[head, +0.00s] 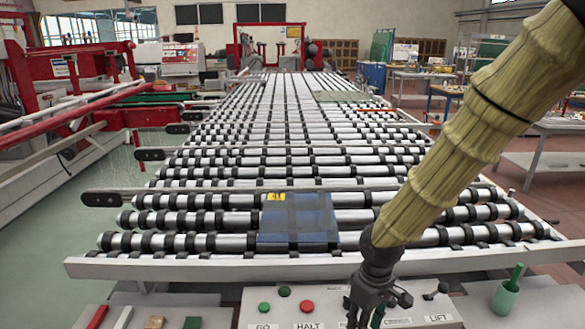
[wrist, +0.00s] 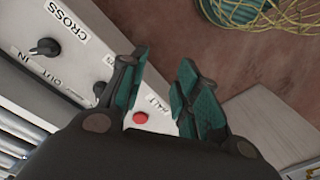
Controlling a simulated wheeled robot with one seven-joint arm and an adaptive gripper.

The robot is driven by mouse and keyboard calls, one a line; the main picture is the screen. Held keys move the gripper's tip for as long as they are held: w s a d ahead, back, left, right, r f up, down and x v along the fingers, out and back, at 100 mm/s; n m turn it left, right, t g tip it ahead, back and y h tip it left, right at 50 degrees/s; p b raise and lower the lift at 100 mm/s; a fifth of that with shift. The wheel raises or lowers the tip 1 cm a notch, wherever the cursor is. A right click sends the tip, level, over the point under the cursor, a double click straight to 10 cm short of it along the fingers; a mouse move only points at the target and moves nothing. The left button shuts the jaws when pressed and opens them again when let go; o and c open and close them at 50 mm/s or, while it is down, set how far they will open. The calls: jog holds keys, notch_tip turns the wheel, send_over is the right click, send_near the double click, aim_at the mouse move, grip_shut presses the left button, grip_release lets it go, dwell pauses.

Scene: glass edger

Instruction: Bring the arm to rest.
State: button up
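My arm, in a tan sleeve, reaches down from the upper right in the head view. My gripper (head: 372,308) hangs at its lower end, in front of the control panel (head: 262,303). In the wrist view my gripper (wrist: 163,64) has its two teal-padded fingers apart, with nothing between them. In the head view the gripper covers part of the panel's right half. I cannot tell whether it touches the panel.
A dark blue glass pane (head: 297,218) lies on the roller conveyor (head: 230,150) behind the panel. A green cup (head: 504,298) stands at the right. Red machinery (head: 60,100) stands at the left.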

jog(key=s+a+f+m+y+b, duration=0.1)
jog(key=s+f, duration=0.2)
jog(key=f, duration=0.4)
jog(key=s+f+m, duration=0.1)
jog(key=s+f, duration=0.2)
jog(key=f, duration=0.4)
jog(key=s+d+f+m+b, duration=0.1)
jog(key=s+d+f+m, duration=0.1)
jog(key=s+f, duration=0.8)
jog(key=s+d+f+m+h+b, duration=0.1)
jog(key=s+d+f+m, duration=0.2)
jog(key=s+f, duration=0.7)
jog(key=shift+s+d+f+m+b, duration=0.35)
jog(key=shift+d+f, duration=0.25)
jog(key=shift+d, duration=0.65)
